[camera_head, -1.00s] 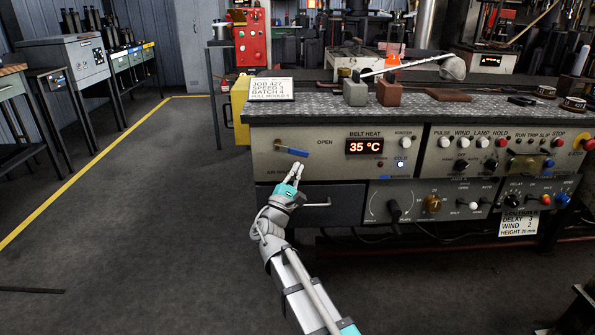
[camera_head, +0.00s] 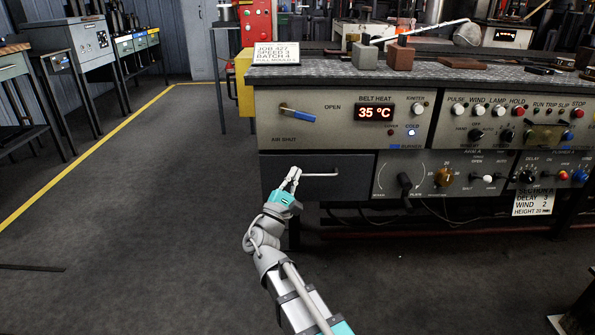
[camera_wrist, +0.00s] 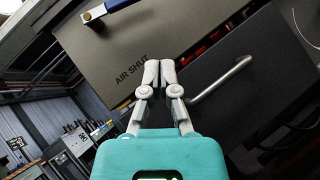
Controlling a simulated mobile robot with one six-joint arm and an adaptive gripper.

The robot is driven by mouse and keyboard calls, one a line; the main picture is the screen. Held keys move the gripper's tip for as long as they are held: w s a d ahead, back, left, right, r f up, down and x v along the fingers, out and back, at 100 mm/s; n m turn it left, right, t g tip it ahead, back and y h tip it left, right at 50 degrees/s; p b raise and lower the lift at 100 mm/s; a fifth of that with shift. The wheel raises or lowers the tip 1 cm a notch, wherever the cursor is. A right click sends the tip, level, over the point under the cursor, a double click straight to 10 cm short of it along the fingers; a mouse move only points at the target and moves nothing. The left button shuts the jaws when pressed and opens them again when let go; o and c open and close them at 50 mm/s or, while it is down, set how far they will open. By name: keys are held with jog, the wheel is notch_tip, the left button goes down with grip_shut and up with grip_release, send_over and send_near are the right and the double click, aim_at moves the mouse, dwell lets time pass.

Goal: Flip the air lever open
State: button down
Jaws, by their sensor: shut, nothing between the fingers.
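The air lever (camera_head: 298,115) is a small handle with a brass pivot and a blue grip on the panel's left end. It points right and slightly down, between the printed words OPEN and AIR SHUT. Its blue end also shows at the top left of the wrist view (camera_wrist: 96,22). My gripper (camera_head: 295,172) is shut and empty, in front of the dark drawer below the lever. In the wrist view my gripper's fingertips (camera_wrist: 158,66) are together, beside the AIR SHUT lettering and apart from the lever.
The drawer's bar handle (camera_head: 321,174) sticks out just right of my fingertips. The belt heat display (camera_head: 375,112) and several knobs and buttons lie to the right. A job card (camera_head: 276,53) stands on the bench top. The floor (camera_head: 150,220) to the left is clear.

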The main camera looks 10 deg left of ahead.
jog(key=shift+s+f+b, duration=0.3)
jog(key=shift+s+f, duration=0.2)
jog(key=shift+s, duration=0.05)
jog(key=w+d+f+m+g+h+p, duration=0.1)
jog(key=d+f+m+g+h+p, duration=0.15)
jog(key=d+m+g, duration=0.7)
jog(key=w+d+f+m+g+h+p, duration=0.2)
jog(key=d+f+m+g+p, duration=0.15)
jog(key=d, duration=1.15)
jog(key=s+d+f+m+g+y+p, duration=0.8)
jog(key=s+d+m+g+y+p, duration=0.1)
jog(key=s+d+g, duration=0.15)
notch_tip(320, 180, up, 39)
jog(key=s+a+m+y+p, duration=0.1)
jog(key=s+y+p, duration=0.1)
jog(key=p, duration=3.7)
jog(key=shift+s+a+m+y, duration=0.3)
jog(key=shift+s+y, duration=0.05)
jog(key=shift+y, duration=0.1)
